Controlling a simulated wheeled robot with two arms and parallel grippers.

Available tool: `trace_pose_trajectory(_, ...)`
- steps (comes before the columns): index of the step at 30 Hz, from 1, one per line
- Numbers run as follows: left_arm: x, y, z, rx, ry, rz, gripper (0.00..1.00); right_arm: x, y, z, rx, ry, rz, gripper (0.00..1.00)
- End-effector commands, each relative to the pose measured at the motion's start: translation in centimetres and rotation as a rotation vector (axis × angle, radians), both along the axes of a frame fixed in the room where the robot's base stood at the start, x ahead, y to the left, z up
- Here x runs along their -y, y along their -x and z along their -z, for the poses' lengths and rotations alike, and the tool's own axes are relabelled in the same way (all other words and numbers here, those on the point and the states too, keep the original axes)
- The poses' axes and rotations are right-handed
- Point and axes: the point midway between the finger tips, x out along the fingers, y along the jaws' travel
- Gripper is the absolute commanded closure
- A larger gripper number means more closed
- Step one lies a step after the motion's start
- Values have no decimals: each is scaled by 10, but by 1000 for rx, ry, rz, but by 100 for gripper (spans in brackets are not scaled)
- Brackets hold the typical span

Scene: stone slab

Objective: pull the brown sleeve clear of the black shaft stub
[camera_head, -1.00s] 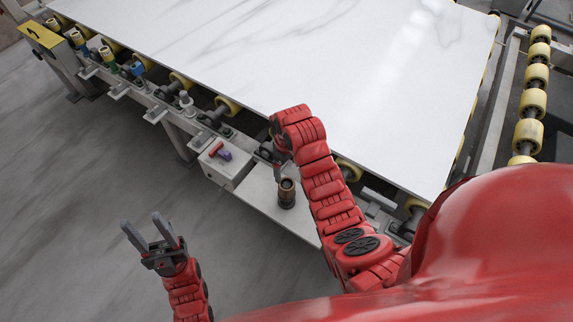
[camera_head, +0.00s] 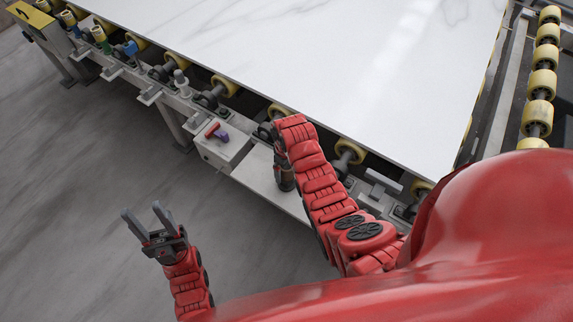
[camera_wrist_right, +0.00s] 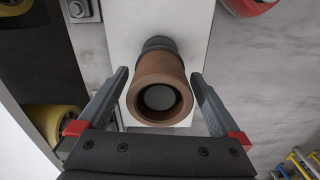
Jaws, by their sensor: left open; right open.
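In the right wrist view the brown sleeve (camera_wrist_right: 160,67) stands in the middle as a round collar, its open end facing the camera. A grey round end face (camera_wrist_right: 159,97) shows inside its bore. The black shaft stub (camera_wrist_right: 157,44) shows just beyond the sleeve. My right gripper (camera_wrist_right: 160,75) is open, with one finger on each side of the sleeve and a visible gap at each. In the head view my right arm hides most of the sleeve; the dark stub (camera_head: 285,181) shows below. My left gripper (camera_head: 142,210) is open and empty, low at the left over the floor.
The stub stands on a pale shelf (camera_head: 255,170) beside a grey box (camera_head: 222,150) with a red and purple handle. A white stone slab (camera_head: 330,70) lies on yellow rollers behind. The floor at left is clear.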

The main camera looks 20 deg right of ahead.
Motion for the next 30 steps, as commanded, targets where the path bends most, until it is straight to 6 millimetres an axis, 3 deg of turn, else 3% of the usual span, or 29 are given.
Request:
trace_pose_trajectory(7,0,0,0,0,0,0,50,0,0,0,1,0,0,2)
trace_pose_trajectory(21,0,0,0,0,0,0,50,0,-1,0,2,0,0,85)
trace_pose_trajectory(30,0,0,-3,0,0,0,50,0,-1,-6,4,0,0,85)
